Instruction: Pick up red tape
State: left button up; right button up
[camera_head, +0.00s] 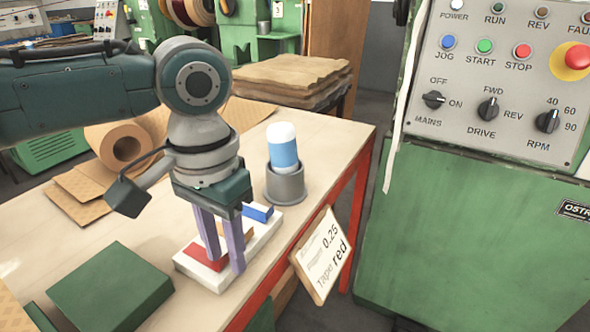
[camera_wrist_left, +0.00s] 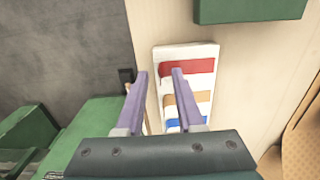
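The red tape (camera_head: 202,256) lies at the near end of a white holder (camera_head: 205,279) on the table; it also shows in the left wrist view (camera_wrist_left: 190,69). A tan piece (camera_wrist_left: 188,100) and a blue piece (camera_head: 258,212) lie in the same holder. My left gripper (camera_head: 226,262) points down over the holder, its two purple fingers apart with nothing between them. In the head view a finger partly hides the red tape. In the left wrist view the fingertips (camera_wrist_left: 160,73) lie left of the red tape's middle; whether they touch anything is unclear. My right gripper is out of view.
A card (camera_head: 323,257) reading "Tape red" hangs at the table's right edge. A dark green box (camera_head: 110,288) sits left of the holder. A grey cup (camera_head: 286,185) with a blue and white cylinder (camera_head: 283,150) stands behind it. A green control cabinet (camera_head: 455,235) stands right.

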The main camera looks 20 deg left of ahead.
pick_arm(q)
grip_shut()
jog(key=shift+r, duration=0.1)
dwell(0.5)
